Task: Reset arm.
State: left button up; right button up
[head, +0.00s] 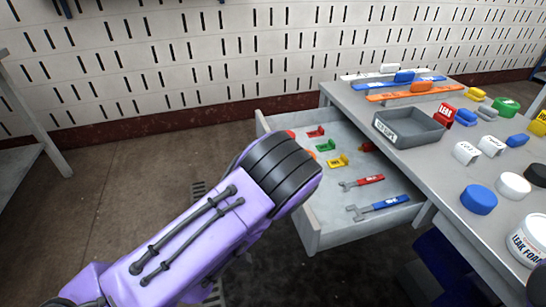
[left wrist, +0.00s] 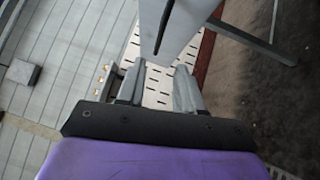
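My left arm (head: 215,225) crosses the lower middle of the head view, purple with a black ribbed joint. Its joint is in front of the near left part of an open drawer. The left gripper is hidden in the head view. In the left wrist view my left gripper (left wrist: 158,88) shows two grey fingers apart, with the slotted wall visible between them and nothing held. A pale grey flat-sided shape stands just beyond the fingertips; I cannot tell what it is. My right gripper is not in view.
The drawer (head: 320,238) holds red, green and yellow pieces and two wrenches. The workbench (head: 420,165) at right carries a grey tray (head: 408,126), coloured caps, labelled blocks and a white tub (head: 530,240). The floor (head: 120,190) at left is mostly clear; a table leg stands far left.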

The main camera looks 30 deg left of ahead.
pick_arm(q)
notch_tip(320, 180, down, 12)
jog(key=s+m+g, duration=0.2)
jog(key=m+g, duration=0.4)
jog(key=m, duration=0.6)
jog(key=s+a+f+g+y, duration=0.2)
jog(key=s+f+g+y, duration=0.1)
jog(key=s+f+g, duration=1.15)
jog(key=s+r+t+p, duration=0.3)
jog(key=r+t+p, duration=0.1)
jog(key=r+p, duration=0.8)
jog(key=shift+s+r+m, duration=0.15)
jog(key=shift+r+m, duration=0.15)
jog(key=shift+r, duration=0.25)
